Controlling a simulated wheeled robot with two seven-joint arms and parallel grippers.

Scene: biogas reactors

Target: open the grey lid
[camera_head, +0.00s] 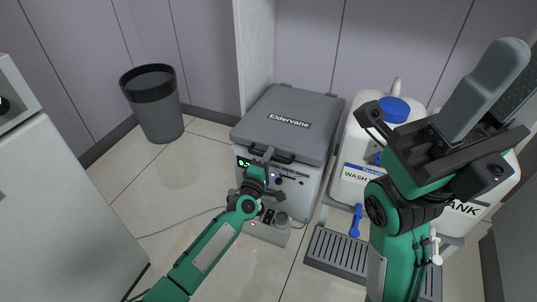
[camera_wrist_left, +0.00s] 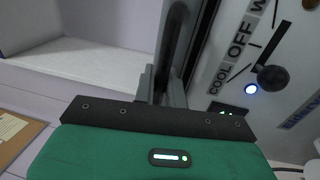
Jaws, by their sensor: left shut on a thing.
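The grey lid (camera_head: 291,116), marked "Eldervane", lies shut on top of a white box-shaped unit (camera_head: 306,190). A dark handle (camera_head: 281,156) runs along the lid's front edge. My left gripper (camera_head: 262,160) is at the left part of this handle and is shut on it. In the left wrist view the fingers (camera_wrist_left: 160,82) close around the dark handle bar (camera_wrist_left: 172,38), and the exact contact is partly hidden.
A dial (camera_wrist_left: 272,78) is on the unit's front. White tanks with a blue cap (camera_head: 394,108) stand right of the unit, above a grey drip grate (camera_head: 340,250). A dark bin (camera_head: 158,110) stands back left. A wall corner stands directly behind the unit. Floor at left is clear.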

